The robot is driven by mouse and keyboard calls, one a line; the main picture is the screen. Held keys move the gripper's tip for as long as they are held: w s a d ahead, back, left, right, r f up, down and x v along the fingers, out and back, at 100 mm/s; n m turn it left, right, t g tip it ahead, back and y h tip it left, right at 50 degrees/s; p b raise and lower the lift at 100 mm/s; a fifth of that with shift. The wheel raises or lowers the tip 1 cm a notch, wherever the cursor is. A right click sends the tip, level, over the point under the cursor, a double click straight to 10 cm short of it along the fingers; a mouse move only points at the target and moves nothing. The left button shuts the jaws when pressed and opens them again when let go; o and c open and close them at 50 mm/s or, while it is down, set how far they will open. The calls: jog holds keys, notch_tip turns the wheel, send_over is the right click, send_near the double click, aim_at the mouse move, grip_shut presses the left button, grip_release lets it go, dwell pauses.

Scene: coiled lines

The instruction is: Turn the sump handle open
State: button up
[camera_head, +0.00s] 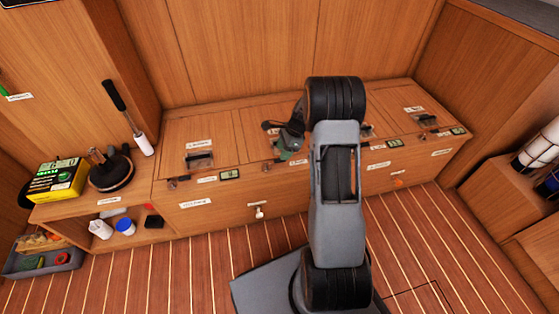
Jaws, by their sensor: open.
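The labels on the long wooden bench (220,135) are too small to read, so I cannot tell which handle is the sump handle. A dark handle sits in a clear-looking recess (199,160) on the left of the bench top. A similar dark handle (426,120) is on the right. My arm rises in the middle and hides part of the bench between them. My gripper (286,154) is small and partly behind my arm, over the middle of the bench top near its front edge. It is open, with nothing visibly held.
A small white fitting (259,212) stands out from the bench front. On the left are a yellow box (57,180), a dark round object (111,172), a white-and-black brush-like tool (143,143) and a grey tray (43,262) of small items. The striped floor (190,270) is mostly clear.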

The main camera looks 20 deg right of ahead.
aim_at(275, 161)
jog(key=shift+b+x, duration=0.6)
jog(key=shift+x, duration=1.4)
jog(key=shift+c, duration=0.2)
grip_shut()
